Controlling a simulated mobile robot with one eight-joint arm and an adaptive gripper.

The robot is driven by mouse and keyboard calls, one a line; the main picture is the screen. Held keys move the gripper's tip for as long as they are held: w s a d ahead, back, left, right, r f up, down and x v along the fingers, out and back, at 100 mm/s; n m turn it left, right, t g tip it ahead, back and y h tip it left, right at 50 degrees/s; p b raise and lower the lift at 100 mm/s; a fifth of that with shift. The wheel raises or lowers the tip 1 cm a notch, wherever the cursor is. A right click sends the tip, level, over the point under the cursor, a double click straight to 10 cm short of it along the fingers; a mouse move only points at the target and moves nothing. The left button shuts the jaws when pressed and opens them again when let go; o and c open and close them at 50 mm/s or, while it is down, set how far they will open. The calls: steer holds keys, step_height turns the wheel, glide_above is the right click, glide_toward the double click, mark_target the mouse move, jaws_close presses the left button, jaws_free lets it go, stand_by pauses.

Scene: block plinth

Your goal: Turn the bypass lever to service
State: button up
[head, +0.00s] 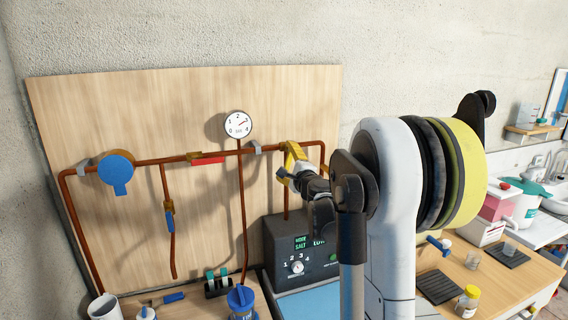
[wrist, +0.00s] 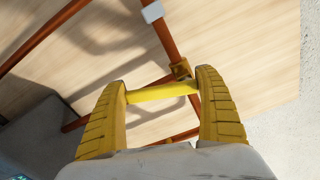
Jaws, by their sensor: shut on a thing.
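A yellow lever (wrist: 160,92) sits between my gripper's two yellow fingers in the wrist view. My gripper (wrist: 162,84) is shut on it, a finger against each end. The lever lies crosswise beside a brass valve body (wrist: 181,69) on a copper pipe. In the head view my gripper (head: 288,168) is at the right part of the upper copper pipe (head: 222,153), near the panel. There my fingers and the lever blend together and the valve is mostly hidden. No service marking is readable.
A wooden panel (head: 120,110) carries the pipes, a round gauge (head: 238,124), a red lever (head: 208,161), a blue lever (head: 169,206) and a blue round fitting (head: 116,168). A dark control box (head: 290,250) stands below my gripper. Bottles and tools crowd the bench.

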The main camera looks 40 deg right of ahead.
steer(key=shift+s+d+f+n, duration=0.1)
steer(key=shift+d+n, duration=0.1)
steer(key=shift+n, duration=0.6)
steer(key=shift+s+d+f+n, duration=0.1)
steer(key=shift+d+n, duration=0.1)
steer(key=shift+n, duration=0.6)
steer(key=shift+b, duration=0.3)
steer(key=o, duration=1.3)
steer(key=shift+c, duration=0.2)
steer(key=v, duration=1.2)
